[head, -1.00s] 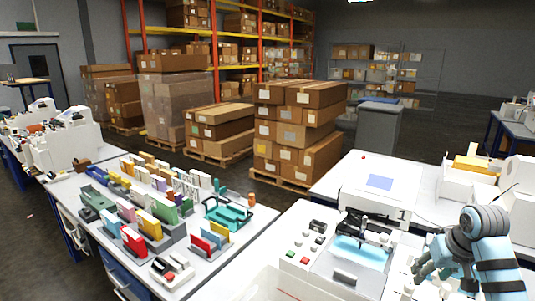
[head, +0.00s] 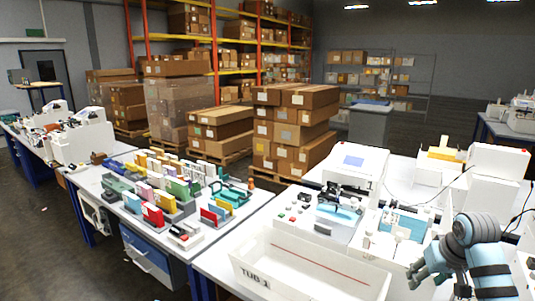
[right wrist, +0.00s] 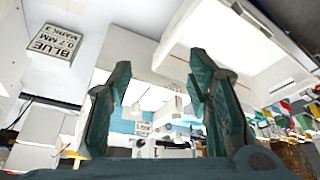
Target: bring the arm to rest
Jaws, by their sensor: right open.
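My right arm (head: 484,262) enters the head view at the lower right, bent, with the right gripper (head: 418,274) at its left end, beside the right end of the white tub. In the right wrist view the right gripper's two teal fingers (right wrist: 160,100) stand well apart with nothing between them. My left gripper is not in view.
The white tub marked TUB 1 (head: 252,276) stands at the near table edge. Behind it is a plotter-like machine (head: 325,218) with a lit blue bed. A BLUE 0.7 MM block (right wrist: 52,43) shows in the wrist view.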

